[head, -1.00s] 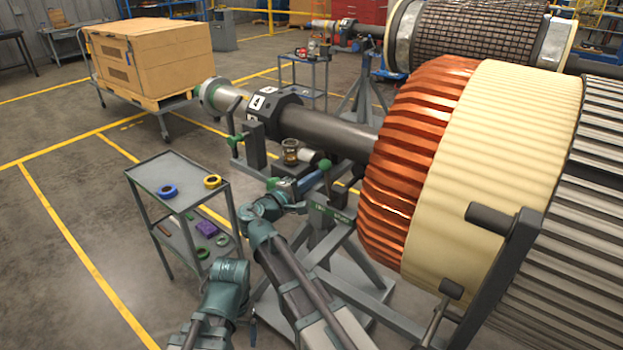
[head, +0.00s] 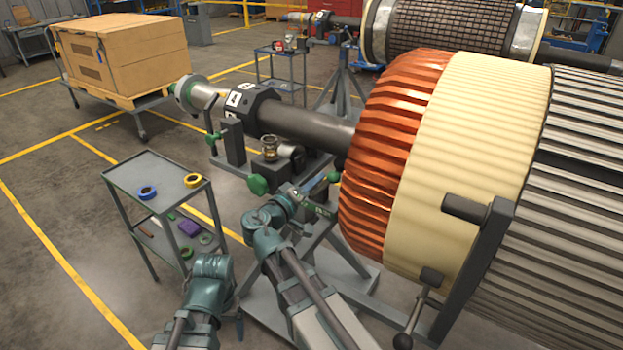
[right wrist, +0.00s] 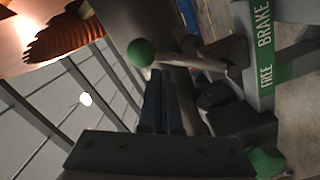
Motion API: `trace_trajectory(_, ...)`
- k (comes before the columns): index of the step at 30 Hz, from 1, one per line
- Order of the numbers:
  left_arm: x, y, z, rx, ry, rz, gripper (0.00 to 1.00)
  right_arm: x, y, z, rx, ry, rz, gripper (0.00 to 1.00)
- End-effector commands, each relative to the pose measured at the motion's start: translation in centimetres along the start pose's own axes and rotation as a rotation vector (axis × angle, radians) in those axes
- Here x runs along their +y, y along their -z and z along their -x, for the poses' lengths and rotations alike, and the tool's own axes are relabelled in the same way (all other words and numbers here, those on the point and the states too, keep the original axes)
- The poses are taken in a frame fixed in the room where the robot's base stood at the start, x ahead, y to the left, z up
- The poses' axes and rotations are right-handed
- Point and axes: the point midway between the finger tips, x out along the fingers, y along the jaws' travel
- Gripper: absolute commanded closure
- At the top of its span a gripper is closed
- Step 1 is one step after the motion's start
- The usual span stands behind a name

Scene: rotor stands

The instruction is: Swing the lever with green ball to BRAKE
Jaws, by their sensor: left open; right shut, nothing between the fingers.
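The green ball (right wrist: 140,52) is on the end of a grey lever (right wrist: 205,56) in the right wrist view. Beside it is a plate with FREE and BRAKE on green (right wrist: 265,45). In the head view the ball (head: 333,177) shows just right of my right gripper (head: 308,200), at the grey stand (head: 330,250). My right gripper's fingers (right wrist: 161,105) are shut and empty, tips close below the ball and lever; contact cannot be told. The lever's exact alignment with either word is unclear. My left gripper (head: 239,325) is open, low at the front, mostly hidden behind its wrist.
The large rotor (head: 470,150) with copper windings fills the right, its shaft (head: 310,128) running left over the stand. A larger green knob (head: 258,184) is left of my right gripper. A grey cart (head: 150,175) with tape rolls stands left.

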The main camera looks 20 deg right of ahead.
Motion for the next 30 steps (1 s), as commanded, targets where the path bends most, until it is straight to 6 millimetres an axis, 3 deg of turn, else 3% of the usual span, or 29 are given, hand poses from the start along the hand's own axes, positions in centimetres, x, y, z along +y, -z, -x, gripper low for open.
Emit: trace_trajectory(30,0.01,0.0,-0.11,0.0,0.0,0.0,0.14,0.4,-1.02,0.29,-0.004,0.001,0.003,1.0)
